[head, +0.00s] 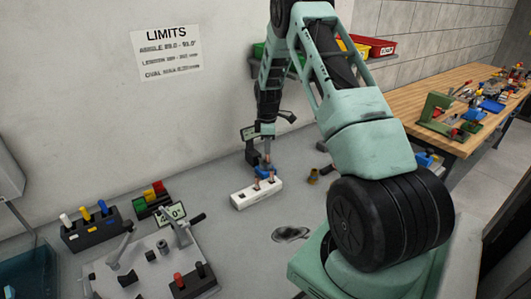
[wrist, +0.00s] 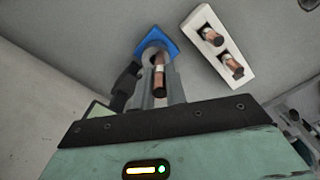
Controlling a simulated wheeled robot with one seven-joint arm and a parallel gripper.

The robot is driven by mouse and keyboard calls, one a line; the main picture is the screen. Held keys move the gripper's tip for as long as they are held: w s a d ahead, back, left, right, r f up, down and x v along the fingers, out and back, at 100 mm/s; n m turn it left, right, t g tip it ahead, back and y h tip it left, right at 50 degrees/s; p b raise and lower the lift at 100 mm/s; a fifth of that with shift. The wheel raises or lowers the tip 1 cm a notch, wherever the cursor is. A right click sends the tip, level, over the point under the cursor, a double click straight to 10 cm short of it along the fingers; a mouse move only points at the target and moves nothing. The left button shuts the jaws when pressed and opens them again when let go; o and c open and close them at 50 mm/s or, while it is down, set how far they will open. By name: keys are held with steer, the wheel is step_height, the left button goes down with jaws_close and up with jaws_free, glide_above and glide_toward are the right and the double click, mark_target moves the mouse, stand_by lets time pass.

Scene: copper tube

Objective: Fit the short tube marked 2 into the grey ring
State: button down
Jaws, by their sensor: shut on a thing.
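My gripper (head: 267,150) points down near the back wall, just behind the white block. In the wrist view my gripper (wrist: 160,88) is shut on a copper tube (wrist: 159,77). Any number on the tube is too small to read. A blue holder (head: 263,171) is under my gripper; it also shows in the wrist view (wrist: 172,46) with a grey ring (wrist: 152,50) on it. The tube's far end overlaps the ring in the wrist view. I cannot tell whether it is inside or above it.
A white block (head: 243,201) holding two copper tubes (wrist: 230,64) stands close beside the blue holder. A dark stand (head: 250,151) is left of my gripper. A brass-coloured piece (head: 312,177) lies to the right. A clamp fixture (head: 150,262) and a plug rack (head: 90,236) fill the front left.

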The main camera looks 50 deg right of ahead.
steer(key=shift+w+d+f+b, duration=0.1)
steer(key=shift+w+f+b, duration=0.15)
steer(key=shift+f, duration=0.35)
steer(key=shift+w+a+f+b, duration=0.1)
steer(key=shift+f+b, duration=0.3)
steer(key=shift+f, duration=0.15)
steer(key=shift+w+d+f+b, duration=0.1)
steer(key=shift+w+f+b, duration=0.15)
steer(key=shift+f, duration=0.35)
steer(key=shift+f, duration=0.2)
steer(key=c, duration=1.4)
jaws_free()
steer(key=shift+c, duration=0.2)
